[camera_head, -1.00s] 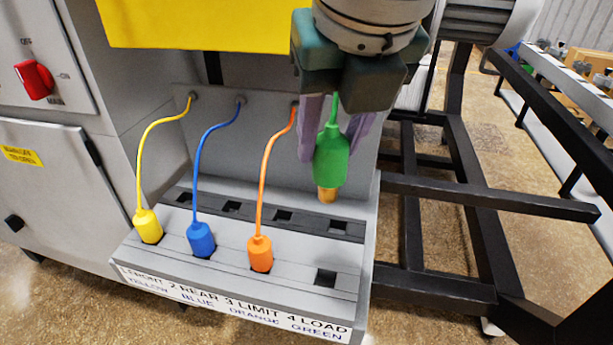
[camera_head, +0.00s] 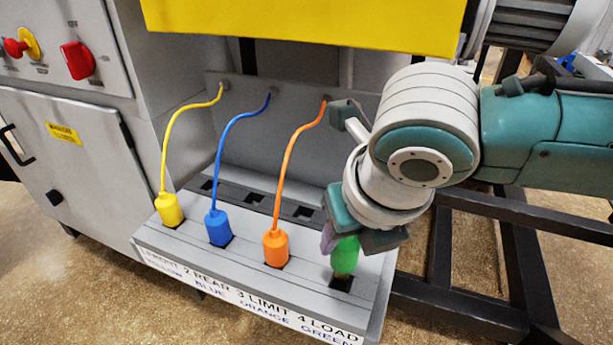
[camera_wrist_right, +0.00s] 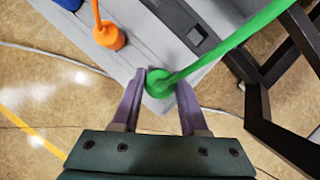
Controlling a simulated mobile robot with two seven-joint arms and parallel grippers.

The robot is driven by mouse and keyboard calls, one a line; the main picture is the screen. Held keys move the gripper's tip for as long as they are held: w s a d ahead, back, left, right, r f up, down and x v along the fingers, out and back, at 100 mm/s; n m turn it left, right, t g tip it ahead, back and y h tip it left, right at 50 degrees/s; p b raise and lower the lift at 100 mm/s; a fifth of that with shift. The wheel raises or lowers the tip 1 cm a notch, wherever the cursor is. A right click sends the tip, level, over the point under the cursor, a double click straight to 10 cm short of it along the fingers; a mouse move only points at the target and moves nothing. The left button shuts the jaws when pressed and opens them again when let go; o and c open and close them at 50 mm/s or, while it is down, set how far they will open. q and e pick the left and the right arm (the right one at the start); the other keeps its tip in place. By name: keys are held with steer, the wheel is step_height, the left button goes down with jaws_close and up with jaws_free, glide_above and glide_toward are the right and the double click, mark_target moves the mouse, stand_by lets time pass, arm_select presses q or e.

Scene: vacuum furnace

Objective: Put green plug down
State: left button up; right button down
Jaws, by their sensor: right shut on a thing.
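The green plug (camera_head: 345,256) is at the front-row socket marked 4 LOAD GREEN, at the right end of the panel. Its lower tip is at the dark opening (camera_head: 341,283); I cannot tell how deep it sits. My right gripper (camera_head: 335,242) is shut on the green plug from above, and the wrist hides much of it. In the right wrist view, the green plug (camera_wrist_right: 160,84) is between the two purple fingers (camera_wrist_right: 160,85), with its green cable (camera_wrist_right: 225,45) running to the upper right. My left gripper is not in view.
Yellow (camera_head: 169,210), blue (camera_head: 219,228) and orange (camera_head: 276,247) plugs sit in the front row to the left. Behind them is a row of dark slots (camera_head: 254,197). A yellow panel (camera_head: 300,25) overhangs above. A black frame (camera_head: 470,300) stands at right.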

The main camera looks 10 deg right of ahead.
mark_target(345, 258)
step_height(345, 258, down, 3)
steer(key=shift+f, duration=0.15)
steer(key=shift+f+b, duration=0.3)
steer(key=shift+b, duration=0.1)
steer(key=shift+c, duration=2.1)
jaws_free()
steer(key=shift+r, duration=0.1)
